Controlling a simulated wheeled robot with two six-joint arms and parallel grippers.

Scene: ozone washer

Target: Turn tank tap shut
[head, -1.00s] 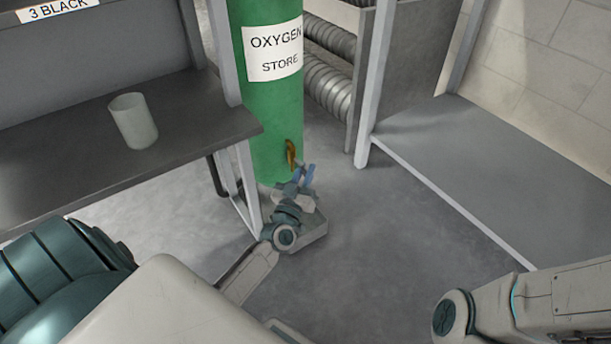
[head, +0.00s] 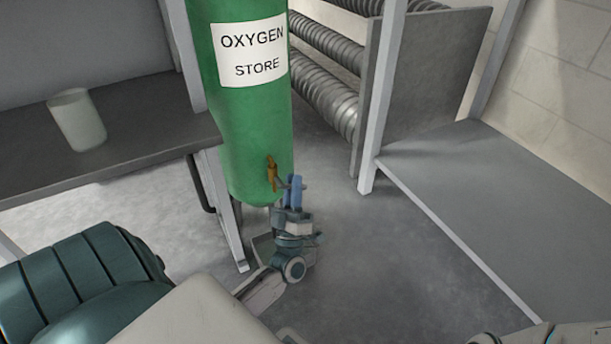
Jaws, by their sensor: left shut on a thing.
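The green tank (head: 252,140) stands upright at the middle, with a white label reading "OXYGEN STORE". A brass tap (head: 271,172) sticks out low on its front right side. My left gripper (head: 293,187) is at the tap, its blue fingers pointing up just right of the brass body. The fingers are shut on the tap's small handle, which they mostly hide. How far the handle is turned I cannot tell. My right gripper is out of view; only part of that arm shows at the bottom right.
A dark shelf (head: 110,150) with a whitish cup (head: 78,120) stands left of the tank. A grey low platform (head: 500,210) with a light frame post (head: 380,100) is at right. Ribbed pipes (head: 325,95) run behind.

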